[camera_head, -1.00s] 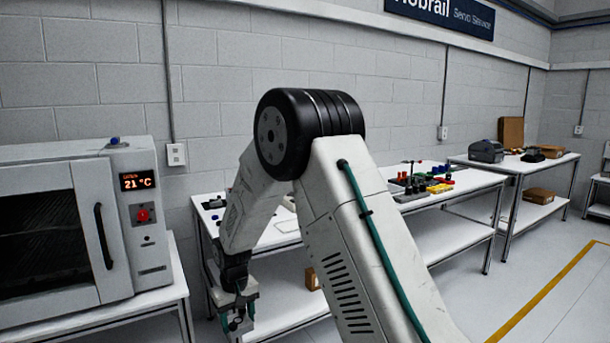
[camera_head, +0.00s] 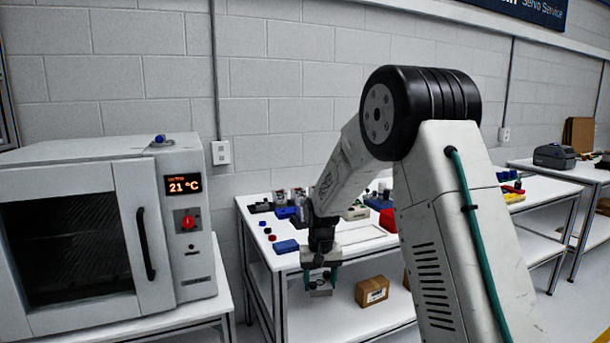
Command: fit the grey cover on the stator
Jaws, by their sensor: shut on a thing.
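My gripper (camera_head: 320,279) points down in front of the near edge of the white workbench (camera_head: 355,252). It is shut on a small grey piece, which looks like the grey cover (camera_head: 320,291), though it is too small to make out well. Dark fingers with green parts stand on either side of the piece. I cannot pick out the stator for certain among the small parts on the bench, and my arm hides part of the bench top.
A white oven (camera_head: 130,220) reading 21 °C stands at left, its door shut. The workbench holds a blue block (camera_head: 286,246), red caps and several fixtures. A cardboard box (camera_head: 372,291) sits on its lower shelf. Another bench (camera_head: 545,190) stands at right.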

